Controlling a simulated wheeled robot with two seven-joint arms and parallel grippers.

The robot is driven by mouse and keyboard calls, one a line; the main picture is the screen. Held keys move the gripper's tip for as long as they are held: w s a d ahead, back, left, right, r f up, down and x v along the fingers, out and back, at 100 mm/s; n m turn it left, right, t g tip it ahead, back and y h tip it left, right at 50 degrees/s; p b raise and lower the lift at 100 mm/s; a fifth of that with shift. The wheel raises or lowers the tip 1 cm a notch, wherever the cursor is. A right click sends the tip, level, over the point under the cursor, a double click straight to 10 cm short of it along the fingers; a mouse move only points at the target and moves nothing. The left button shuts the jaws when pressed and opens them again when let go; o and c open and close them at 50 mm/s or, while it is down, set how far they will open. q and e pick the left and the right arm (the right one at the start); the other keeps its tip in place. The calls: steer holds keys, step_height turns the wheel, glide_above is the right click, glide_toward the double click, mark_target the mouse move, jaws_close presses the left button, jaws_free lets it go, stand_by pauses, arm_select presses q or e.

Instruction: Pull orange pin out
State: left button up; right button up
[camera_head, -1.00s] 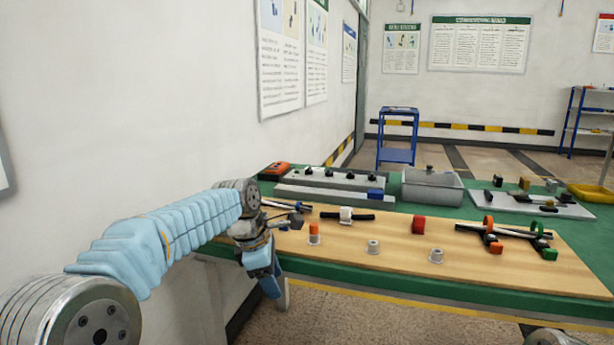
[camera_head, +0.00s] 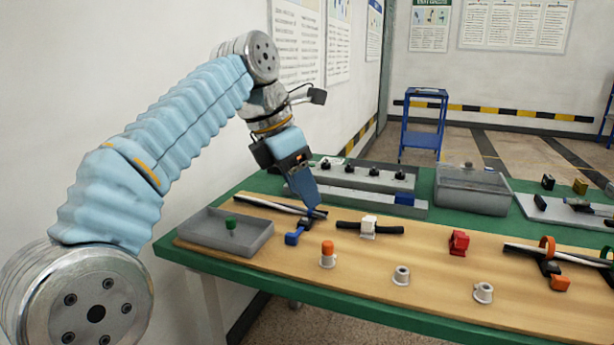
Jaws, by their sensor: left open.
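The orange pin (camera_head: 327,247) stands upright in a small pale socket (camera_head: 327,262) on the wooden board, near its front edge. My left gripper (camera_head: 315,208) points down over the board, behind the orange pin and slightly left of it. It is open, apart from the pin, and nothing shows held in it. Its fingers overlap in this view, so the gap between them is hidden. Its tip appears close to a blue clamp (camera_head: 297,235); I cannot tell whether they touch. My right gripper is not in view.
A grey tray (camera_head: 200,234) with a green pin (camera_head: 231,224) lies left. Two empty sockets (camera_head: 401,276) (camera_head: 482,292) stand right of the orange pin. A black rod with a white clamp (camera_head: 368,228) and a red block (camera_head: 459,241) lie behind. A clear-lidded bin (camera_head: 472,190) stands farther back.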

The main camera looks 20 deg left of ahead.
mark_target(328, 243)
arm_select(q)
steer(key=b+x, duration=0.3)
steer(key=x, duration=0.9)
steer(key=shift+f, duration=0.4)
jaws_close()
